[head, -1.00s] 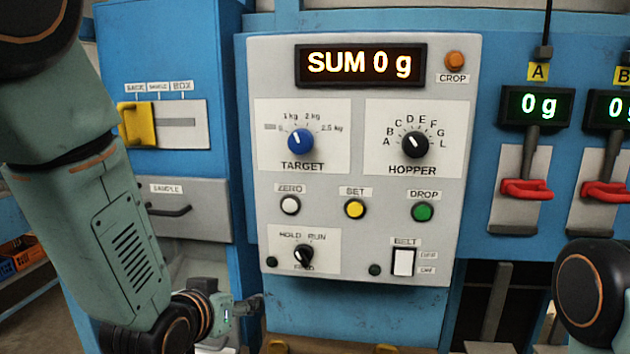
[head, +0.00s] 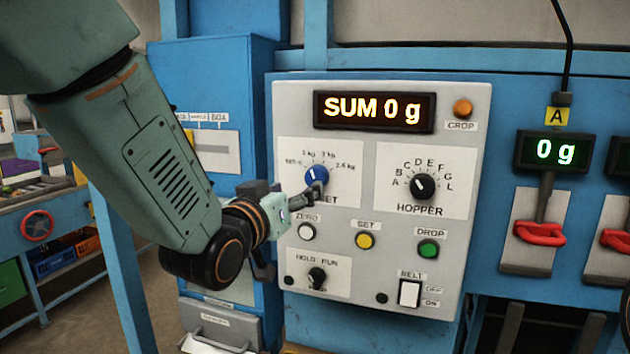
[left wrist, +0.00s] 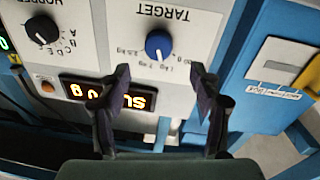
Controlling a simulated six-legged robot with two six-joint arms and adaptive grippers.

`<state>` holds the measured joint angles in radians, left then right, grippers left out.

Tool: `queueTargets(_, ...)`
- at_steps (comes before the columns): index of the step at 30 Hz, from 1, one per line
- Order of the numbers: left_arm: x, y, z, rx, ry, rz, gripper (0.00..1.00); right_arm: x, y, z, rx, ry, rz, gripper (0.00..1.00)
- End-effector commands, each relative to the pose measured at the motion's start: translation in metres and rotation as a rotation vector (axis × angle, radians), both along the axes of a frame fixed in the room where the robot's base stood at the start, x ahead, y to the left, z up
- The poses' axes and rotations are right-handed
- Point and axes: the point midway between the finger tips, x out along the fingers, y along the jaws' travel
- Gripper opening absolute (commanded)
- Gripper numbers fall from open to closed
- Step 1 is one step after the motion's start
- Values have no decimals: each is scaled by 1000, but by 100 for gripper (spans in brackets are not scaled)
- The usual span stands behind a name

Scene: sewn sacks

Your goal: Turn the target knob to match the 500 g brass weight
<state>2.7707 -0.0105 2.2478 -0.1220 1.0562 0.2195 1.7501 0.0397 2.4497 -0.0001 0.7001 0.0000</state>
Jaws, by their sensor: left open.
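The blue TARGET knob (head: 317,176) is on the grey control panel (head: 372,270), under the SUM 0 g display (head: 374,111). Its white mark points up and slightly left; the exact setting is hard to read. My left gripper (head: 312,192) is at the knob's lower side in the head view, partly covering the TARGET label. In the left wrist view the two dark fingers (left wrist: 160,75) are spread and empty, with the knob (left wrist: 158,44) beyond and between them; I cannot tell whether they touch it. No brass weight is visible. My right gripper is out of view.
The black HOPPER knob (head: 423,186) is right of the target knob. ZERO (head: 306,231), SET (head: 364,240) and DROP (head: 428,249) buttons lie below. A red lever (head: 539,233) is under display A (head: 551,151). The orange CROP button (head: 462,108) is at the top right.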

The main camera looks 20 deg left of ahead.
Motion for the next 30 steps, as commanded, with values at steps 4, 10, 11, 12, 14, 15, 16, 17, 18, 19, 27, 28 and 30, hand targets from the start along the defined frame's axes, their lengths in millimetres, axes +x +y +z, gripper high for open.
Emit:
queueTargets(4,16,1,0,-4,4,1,64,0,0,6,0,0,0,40)
queueTargets(10,47,-1,1,-4,4,2,64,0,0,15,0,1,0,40)
queueTargets(11,51,-1,1,-4,5,1,64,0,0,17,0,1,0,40)
queueTargets(12,56,-2,0,-4,5,1,64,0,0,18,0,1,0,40)
queueTargets(14,62,-3,0,-4,5,1,64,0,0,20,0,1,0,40)
queueTargets(15,65,-3,0,-4,5,1,64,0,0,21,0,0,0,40)
queueTargets(16,68,-4,0,-4,4,2,64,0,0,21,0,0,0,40)
queueTargets(17,69,-4,0,-4,4,2,64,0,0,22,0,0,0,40)
queueTargets(18,72,-5,0,-4,4,2,64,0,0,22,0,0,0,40)
queueTargets(19,73,-5,0,-4,4,2,64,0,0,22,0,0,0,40)
queueTargets(27,74,-8,-1,-3,5,1,64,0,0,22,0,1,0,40)
queueTargets(28,74,-8,-1,-3,5,1,64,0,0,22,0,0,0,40)
queueTargets(30,74,-8,-1,-3,5,1,61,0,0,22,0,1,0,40)
